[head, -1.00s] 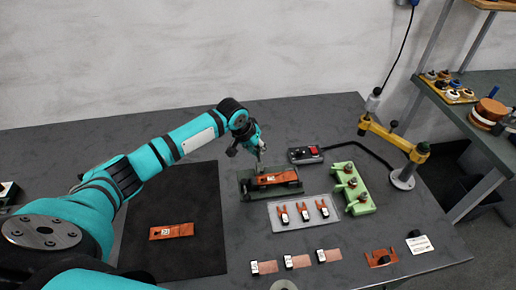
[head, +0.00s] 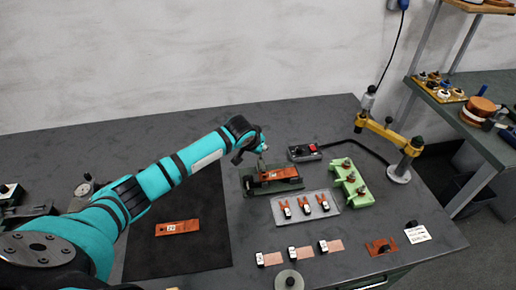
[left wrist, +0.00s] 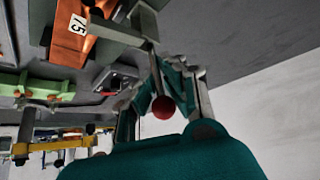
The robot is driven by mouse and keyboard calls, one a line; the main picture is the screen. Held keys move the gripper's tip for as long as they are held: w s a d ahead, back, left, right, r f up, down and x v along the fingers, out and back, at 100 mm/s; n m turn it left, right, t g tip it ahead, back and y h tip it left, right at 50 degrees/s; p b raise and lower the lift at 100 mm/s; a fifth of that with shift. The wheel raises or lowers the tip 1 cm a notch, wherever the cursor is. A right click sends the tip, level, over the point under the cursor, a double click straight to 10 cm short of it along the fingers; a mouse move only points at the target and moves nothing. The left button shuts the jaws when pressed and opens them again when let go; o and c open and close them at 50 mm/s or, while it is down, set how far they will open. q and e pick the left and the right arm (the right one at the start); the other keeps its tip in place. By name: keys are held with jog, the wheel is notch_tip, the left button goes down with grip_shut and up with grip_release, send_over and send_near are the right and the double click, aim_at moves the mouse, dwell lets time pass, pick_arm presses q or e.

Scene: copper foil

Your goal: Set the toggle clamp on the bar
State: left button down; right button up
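The dark green fixture (head: 285,188) stands at the middle of the bench with an orange-copper bar (head: 278,173) lying along it. In the left wrist view the copper bar (left wrist: 74,28) carries a white tag. The toggle clamp's red ball knob (left wrist: 163,107) sits between my left gripper's fingers, and its thin rod (left wrist: 152,60) runs up to the grey clamp bracket. My right gripper is not in view.
A clear plate (head: 330,209) with copper forks and a green peg block (head: 349,185) stand close right of the fixture. A yellow-armed stand (head: 385,130) is behind them. Tagged copper pieces (head: 300,252) lie in front.

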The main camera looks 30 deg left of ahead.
pick_arm(q)
jog(key=shift+s+d+f+t+y, duration=0.15)
jog(key=shift+s+d+t+y, duration=0.2)
jog(key=shift+t, duration=0.15)
jog(key=c, duration=1.2)
grip_release()
jog(key=shift+s, duration=0.1)
jog(key=shift+c, duration=0.2)
jog(key=shift+a+r, duration=0.1)
jog(key=shift+r, duration=0.1)
jog(key=v, duration=1.1)
jog(key=shift+s+r, duration=0.3)
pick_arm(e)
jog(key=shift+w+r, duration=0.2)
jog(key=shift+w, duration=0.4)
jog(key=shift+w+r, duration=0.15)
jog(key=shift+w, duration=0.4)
pick_arm(q)
jog(key=shift+f, duration=0.1)
